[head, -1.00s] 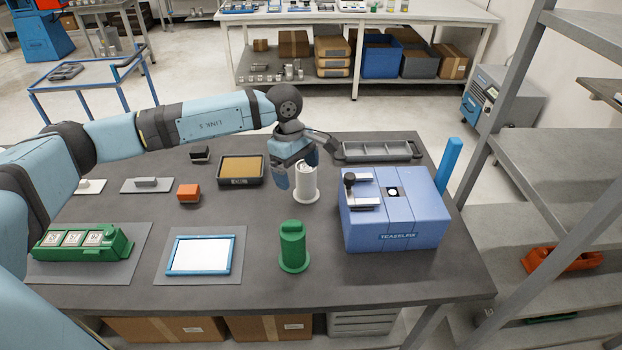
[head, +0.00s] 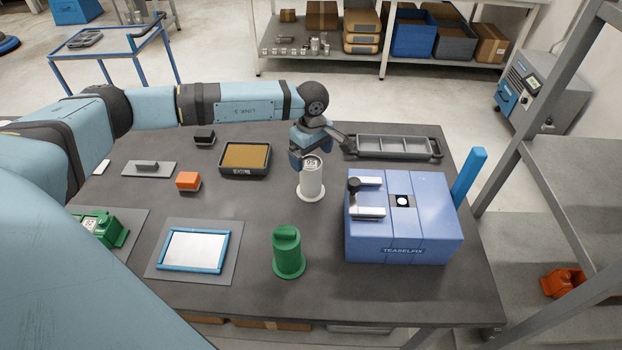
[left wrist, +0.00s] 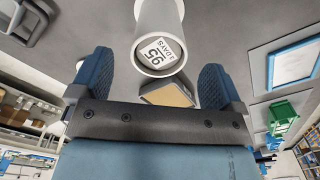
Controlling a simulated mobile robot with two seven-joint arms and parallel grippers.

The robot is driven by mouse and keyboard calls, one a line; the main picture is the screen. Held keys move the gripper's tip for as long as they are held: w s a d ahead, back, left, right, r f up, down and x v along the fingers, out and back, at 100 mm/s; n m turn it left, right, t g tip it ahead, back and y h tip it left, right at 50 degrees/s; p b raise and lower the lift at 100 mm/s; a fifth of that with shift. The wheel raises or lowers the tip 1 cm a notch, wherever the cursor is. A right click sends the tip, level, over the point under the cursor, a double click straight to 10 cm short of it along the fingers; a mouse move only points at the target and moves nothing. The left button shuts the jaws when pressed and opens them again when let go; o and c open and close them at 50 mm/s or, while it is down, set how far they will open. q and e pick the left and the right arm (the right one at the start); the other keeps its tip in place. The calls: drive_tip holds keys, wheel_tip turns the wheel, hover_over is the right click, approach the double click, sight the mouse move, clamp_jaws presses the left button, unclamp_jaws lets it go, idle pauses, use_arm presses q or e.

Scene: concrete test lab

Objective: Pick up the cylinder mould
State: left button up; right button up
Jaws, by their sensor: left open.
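The white cylinder mould (head: 312,182) stands upright on a round base on the grey table, left of the blue machine. Its round top faces the wrist camera in the left wrist view (left wrist: 160,45), with a label reading "95" and "DAYS" inside the rim. My left gripper (head: 309,153) is at the mould's top, just behind and above it in the head view. In the left wrist view its two blue fingers (left wrist: 157,80) are spread wide, with the mould's rim between them and gaps on both sides. How far the tips reach down is hidden. My right gripper is not in view.
A blue machine (head: 428,228) stands close on the right, with a grey divided tray (head: 398,157) behind. A green capped cylinder (head: 288,254) stands in front. A tray with tan contents (head: 245,159) and an orange block (head: 188,181) lie left. The table (head: 240,210) is clear between them.

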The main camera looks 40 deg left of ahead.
sight(311, 164)
use_arm(q)
drive_tip(key=shift+f, duration=0.3)
wheel_tip(311, 164, down, 4)
drive_tip(key=shift+a+f+p, duration=0.15)
drive_tip(key=shift+p, duration=0.55)
drive_tip(key=shift+w+f, duration=0.1)
drive_tip(key=shift+f, duration=0.2)
drive_tip(key=c, duration=1.3)
drive_tip(key=shift+r, duration=0.1)
drive_tip(key=shift+c, duration=0.4)
